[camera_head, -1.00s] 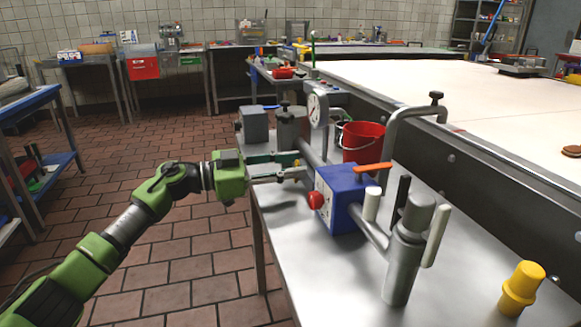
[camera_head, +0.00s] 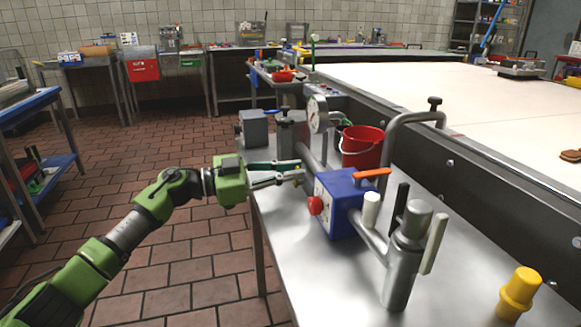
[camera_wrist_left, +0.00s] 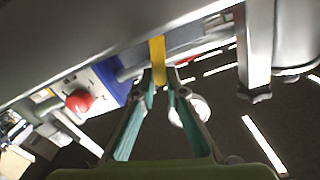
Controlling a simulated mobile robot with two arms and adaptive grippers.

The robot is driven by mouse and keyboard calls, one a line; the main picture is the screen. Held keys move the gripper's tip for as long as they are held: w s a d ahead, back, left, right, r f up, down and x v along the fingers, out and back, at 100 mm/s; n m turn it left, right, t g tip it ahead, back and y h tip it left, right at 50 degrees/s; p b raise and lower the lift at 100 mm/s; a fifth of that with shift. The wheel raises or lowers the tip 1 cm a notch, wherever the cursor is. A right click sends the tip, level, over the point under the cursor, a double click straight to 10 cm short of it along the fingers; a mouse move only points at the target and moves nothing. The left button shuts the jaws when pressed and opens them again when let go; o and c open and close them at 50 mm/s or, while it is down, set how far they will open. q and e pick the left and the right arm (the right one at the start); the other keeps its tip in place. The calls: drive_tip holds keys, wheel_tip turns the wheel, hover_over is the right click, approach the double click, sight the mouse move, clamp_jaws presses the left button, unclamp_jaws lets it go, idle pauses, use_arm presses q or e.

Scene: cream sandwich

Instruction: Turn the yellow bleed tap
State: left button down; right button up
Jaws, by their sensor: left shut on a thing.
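The yellow bleed tap (camera_wrist_left: 157,48) shows in the left wrist view as a narrow yellow bar. Its end sits between the fingertips of my left gripper (camera_wrist_left: 160,80), which is shut on it. In the head view my left gripper (camera_head: 301,172) reaches in from the left to the metal pipework, beyond the blue box (camera_head: 340,212). The tap is hidden or too small to make out there. My right gripper is not in view.
The blue box has a red knob (camera_head: 315,205) and an orange lever (camera_head: 372,173). A round gauge (camera_head: 317,113) and a red bucket (camera_head: 361,148) stand behind. A metal post (camera_head: 403,270) and a yellow cap (camera_head: 519,292) are nearer. The bench's front-left surface is clear.

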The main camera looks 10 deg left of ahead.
use_arm(q)
drive_tip(key=shift+s, duration=0.1)
drive_tip(key=shift+s+d+m+p, duration=0.1)
drive_tip(key=shift+m+p, duration=0.3)
drive_tip(key=shift+p, duration=0.1)
drive_tip(key=shift+s+d+f+m+p, duration=0.15)
drive_tip(key=shift+s+m+p, duration=0.1)
drive_tip(key=shift+m+p, duration=0.6)
drive_tip(key=shift+s+d+f+m+p, duration=0.1)
drive_tip(key=shift+s+f+m+p, duration=0.15)
drive_tip(key=shift+m, duration=0.4)
drive_tip(key=shift+s+f+m+p, duration=0.15)
drive_tip(key=shift+m+p, duration=0.05)
drive_tip(key=shift+m, duration=0.4)
drive_tip(key=shift+s+f+m, duration=0.1)
drive_tip(key=shift+f+m, duration=0.1)
drive_tip(key=shift+m, duration=0.4)
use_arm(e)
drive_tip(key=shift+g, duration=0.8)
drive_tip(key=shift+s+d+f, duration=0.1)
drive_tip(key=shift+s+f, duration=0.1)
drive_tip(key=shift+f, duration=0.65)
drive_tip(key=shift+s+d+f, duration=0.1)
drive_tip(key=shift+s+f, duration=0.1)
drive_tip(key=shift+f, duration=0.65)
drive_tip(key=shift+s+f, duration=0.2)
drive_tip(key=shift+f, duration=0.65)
